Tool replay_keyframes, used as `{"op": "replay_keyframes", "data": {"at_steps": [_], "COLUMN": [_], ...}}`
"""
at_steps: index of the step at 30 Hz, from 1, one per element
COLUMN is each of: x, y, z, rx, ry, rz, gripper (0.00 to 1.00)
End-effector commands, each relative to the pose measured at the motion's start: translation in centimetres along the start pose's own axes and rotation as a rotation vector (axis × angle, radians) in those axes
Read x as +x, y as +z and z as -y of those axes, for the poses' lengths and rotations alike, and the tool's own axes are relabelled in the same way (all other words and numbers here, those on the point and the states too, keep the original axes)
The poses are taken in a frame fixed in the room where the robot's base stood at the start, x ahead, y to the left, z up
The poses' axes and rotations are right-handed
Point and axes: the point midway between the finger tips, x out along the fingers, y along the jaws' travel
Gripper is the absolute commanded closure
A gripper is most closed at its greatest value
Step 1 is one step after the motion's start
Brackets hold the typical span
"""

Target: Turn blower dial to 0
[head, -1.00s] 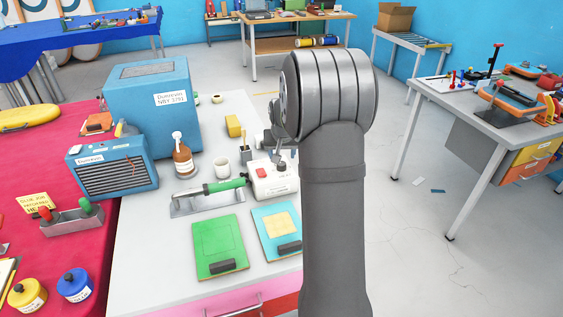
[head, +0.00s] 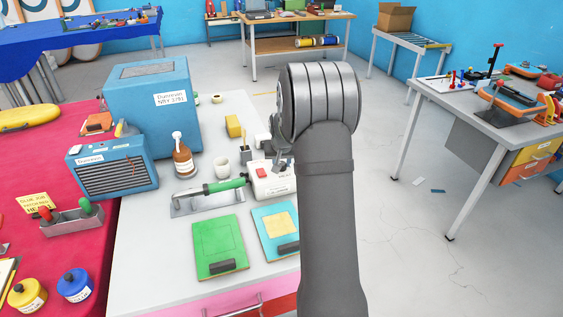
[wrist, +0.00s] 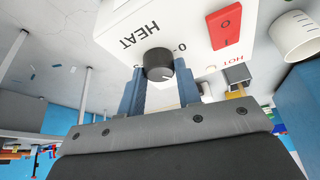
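The blower dial (wrist: 158,64) is a small black knob on the white heater box (wrist: 196,25), beside the upside-down word HEAT in the wrist view. A 0 mark is printed close to the knob; where its pointer stands is not clear. My gripper (wrist: 160,75) has its two blue fingers apart, one on each side of the knob at the fingertips. I cannot tell whether they touch it. In the head view the white box (head: 272,184) stands on the grey table, and my arm hides its right part and most of my gripper.
A red rocker switch (wrist: 225,25) is on the same box. A white cup (wrist: 297,36) stands close by. A green-handled tool (head: 210,195), a brown bottle (head: 183,160) and green (head: 217,240) and turquoise (head: 262,243) boards share the table.

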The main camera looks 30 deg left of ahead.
Motion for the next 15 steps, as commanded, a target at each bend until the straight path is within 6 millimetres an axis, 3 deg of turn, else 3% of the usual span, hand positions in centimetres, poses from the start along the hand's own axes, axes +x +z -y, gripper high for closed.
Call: {"op": "replay_keyframes", "data": {"at_steps": [15], "x": [0.0], "y": [0.0], "z": [-0.12], "rx": [-0.133], "ry": [-0.057], "rz": [0.0], "gripper": [0.92]}}
